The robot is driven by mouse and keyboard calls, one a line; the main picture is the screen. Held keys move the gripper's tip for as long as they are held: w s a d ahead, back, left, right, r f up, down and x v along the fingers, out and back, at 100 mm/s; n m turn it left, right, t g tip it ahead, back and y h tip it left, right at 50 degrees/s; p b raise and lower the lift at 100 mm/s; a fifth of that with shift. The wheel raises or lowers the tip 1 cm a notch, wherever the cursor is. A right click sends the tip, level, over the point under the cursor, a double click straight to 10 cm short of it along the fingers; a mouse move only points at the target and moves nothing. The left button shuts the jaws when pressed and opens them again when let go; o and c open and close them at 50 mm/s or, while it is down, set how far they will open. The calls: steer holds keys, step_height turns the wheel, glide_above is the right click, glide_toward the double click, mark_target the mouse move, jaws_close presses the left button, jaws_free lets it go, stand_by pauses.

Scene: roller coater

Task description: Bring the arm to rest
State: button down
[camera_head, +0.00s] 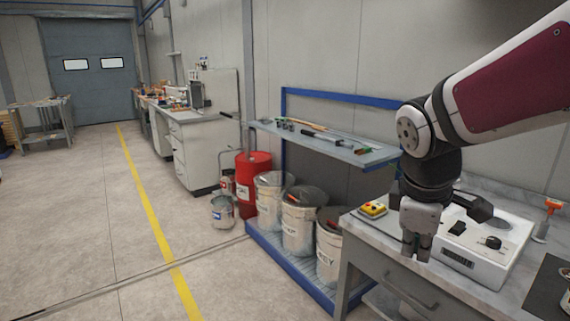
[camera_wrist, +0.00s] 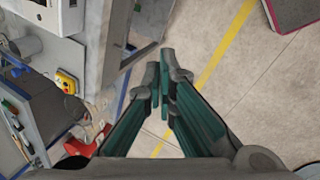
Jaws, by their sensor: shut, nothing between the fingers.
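My gripper (camera_head: 416,243) hangs pointing down at the left front of the grey workbench (camera_head: 362,232) in the head view. In the wrist view my gripper (camera_wrist: 165,90) has its two fingers together with nothing between them, and the floor shows below. My arm (camera_head: 505,75) comes in from the right, with its dark wrist above the bench. A white roller coater (camera_head: 490,262) stands on the bench behind and to the right of my gripper. The gripper covers part of the bench edge, and I cannot tell the exact gap between them.
A yellow button box (camera_head: 373,210) sits on the bench, and also shows in the wrist view (camera_wrist: 66,82). Several white buckets (camera_head: 298,228) stand on a blue rack left of the bench. A red drum (camera_head: 253,178) is behind. Floor (camera_head: 80,230) is open at left.

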steer(key=s+a+r+m+y+p, duration=0.1)
steer(key=s+m, duration=0.4)
steer(key=s, duration=0.5)
steer(key=s+a+r+m+t+y+p, duration=0.1)
steer(key=s+a+r+m+p, duration=0.1)
steer(key=s+m, duration=0.4)
steer(key=s, duration=0.4)
steer(key=shift+r+y, duration=0.3)
steer(key=shift+r, duration=0.1)
